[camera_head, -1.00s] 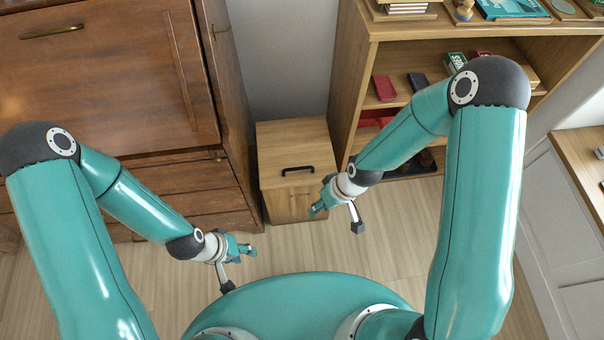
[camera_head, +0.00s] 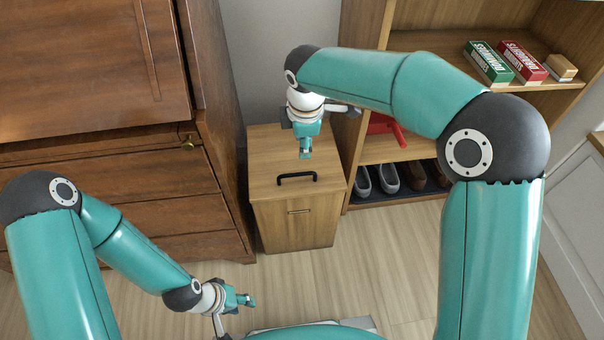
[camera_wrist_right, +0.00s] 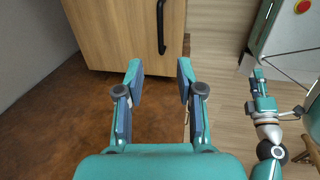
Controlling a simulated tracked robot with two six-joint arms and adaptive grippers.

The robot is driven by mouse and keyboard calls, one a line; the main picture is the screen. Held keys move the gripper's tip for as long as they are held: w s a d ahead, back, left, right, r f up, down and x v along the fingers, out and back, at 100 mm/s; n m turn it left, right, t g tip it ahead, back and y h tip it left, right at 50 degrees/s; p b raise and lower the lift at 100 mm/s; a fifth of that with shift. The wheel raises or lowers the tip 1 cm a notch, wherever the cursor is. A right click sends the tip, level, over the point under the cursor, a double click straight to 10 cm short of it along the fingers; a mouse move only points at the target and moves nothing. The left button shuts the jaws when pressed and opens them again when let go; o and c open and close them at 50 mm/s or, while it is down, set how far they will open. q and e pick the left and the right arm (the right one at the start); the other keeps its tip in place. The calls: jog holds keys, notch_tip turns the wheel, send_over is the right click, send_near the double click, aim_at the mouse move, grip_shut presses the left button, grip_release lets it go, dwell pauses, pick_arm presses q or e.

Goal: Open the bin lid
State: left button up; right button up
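The bin is a light wooden box (camera_head: 272,215) standing on the floor between the dark dresser and the shelf. Its lid (camera_head: 268,160) is closed and has a black bar handle (camera_head: 297,177) on top. My right gripper (camera_head: 305,153) is above the lid, behind the handle in the head view and apart from it. In the right wrist view its two fingers (camera_wrist_right: 160,78) are spread and empty, with the handle (camera_wrist_right: 161,28) beyond them, slightly right of centre. My left gripper (camera_head: 248,300) is low in front of the dresser, away from the bin; its opening is unclear.
A dark wooden dresser (camera_head: 150,200) stands close on the bin's left. An open shelf (camera_head: 400,148) stands on its right, with shoes (camera_head: 388,177), a red object (camera_head: 387,127) and game boxes (camera_head: 520,62). The floor (camera_head: 310,285) in front of the bin is clear.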

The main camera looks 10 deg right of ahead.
aim_at(301, 173)
jog(key=w+f+b, duration=0.1)
jog(key=f, duration=0.4)
jog(key=w+f+b, duration=0.1)
jog(key=f+b, duration=0.1)
jog(key=f, duration=0.2)
jog(key=f+b, duration=0.1)
jog(key=f, duration=0.4)
jog(key=shift+w+f+b, duration=0.3)
jog(key=shift+w, duration=0.1)
grip_shut()
